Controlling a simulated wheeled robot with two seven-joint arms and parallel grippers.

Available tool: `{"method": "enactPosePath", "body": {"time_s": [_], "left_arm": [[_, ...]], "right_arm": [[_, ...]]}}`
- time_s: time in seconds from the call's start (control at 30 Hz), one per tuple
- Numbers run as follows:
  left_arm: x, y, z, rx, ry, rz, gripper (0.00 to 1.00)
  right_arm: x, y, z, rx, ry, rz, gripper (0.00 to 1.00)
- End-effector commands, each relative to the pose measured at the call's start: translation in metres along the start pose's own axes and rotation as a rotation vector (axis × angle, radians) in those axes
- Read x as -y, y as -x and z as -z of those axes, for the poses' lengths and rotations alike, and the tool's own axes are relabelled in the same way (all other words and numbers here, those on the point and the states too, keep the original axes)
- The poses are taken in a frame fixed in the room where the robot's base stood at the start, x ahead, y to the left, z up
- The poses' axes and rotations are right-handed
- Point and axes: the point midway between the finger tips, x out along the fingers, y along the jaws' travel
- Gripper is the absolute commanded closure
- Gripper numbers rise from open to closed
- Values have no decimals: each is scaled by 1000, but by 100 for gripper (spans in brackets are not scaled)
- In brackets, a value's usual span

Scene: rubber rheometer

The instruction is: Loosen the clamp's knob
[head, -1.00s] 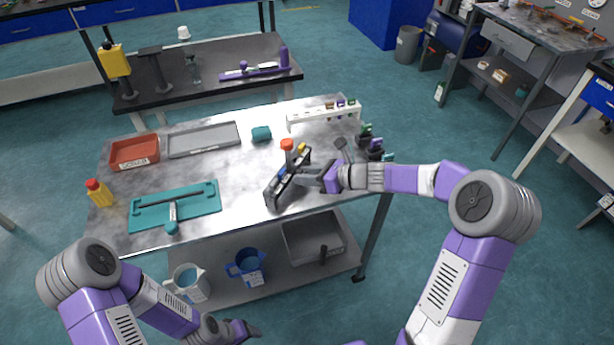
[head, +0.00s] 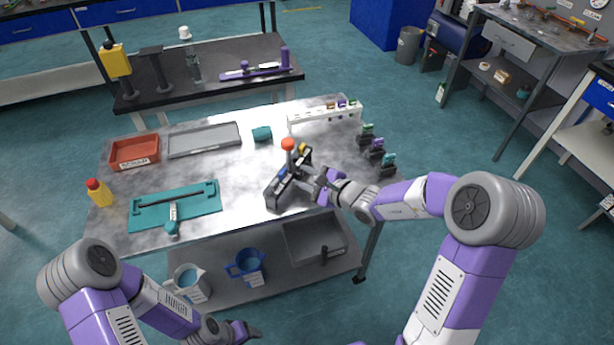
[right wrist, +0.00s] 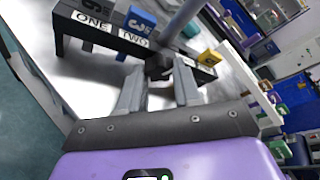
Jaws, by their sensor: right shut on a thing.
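A dark rack (head: 277,192) with numbered slots stands near the right front of the table. It also shows in the right wrist view (right wrist: 75,48), with labels ONE and TWO. An upright grey rod (right wrist: 185,22) with an orange top (head: 288,144) rises beside it. My right gripper (head: 303,176) reaches in from the right. In the right wrist view its fingers (right wrist: 160,78) close on a small dark part at the rod's foot, which I take as the clamp's knob (right wrist: 157,68); the fingers partly hide it. My left gripper (head: 247,332) hangs low in front of the table, empty-looking.
On the table (head: 235,210) are a red tray (head: 134,163), a grey tray (head: 195,152), a teal fixture (head: 150,218), a yellow bottle (head: 100,198) and a white rack (head: 305,122). Small coloured pieces (head: 377,148) stand at the right edge. Jugs stand on the lower shelf.

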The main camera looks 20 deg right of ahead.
Motion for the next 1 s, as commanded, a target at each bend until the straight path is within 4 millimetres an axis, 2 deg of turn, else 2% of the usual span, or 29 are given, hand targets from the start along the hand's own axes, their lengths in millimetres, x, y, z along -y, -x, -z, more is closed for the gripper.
{"method": "enactPosePath", "body": {"time_s": [0.2,0.5,1.0], "left_arm": [[0,0,0,0,0,0,35],[0,0,0,0,0,0,35],[0,0,0,0,0,0,35]], "right_arm": [[-2,-1,-1,3,162,65,97],[-3,-1,0,3,310,126,97],[-3,0,0,3,366,150,97]]}}
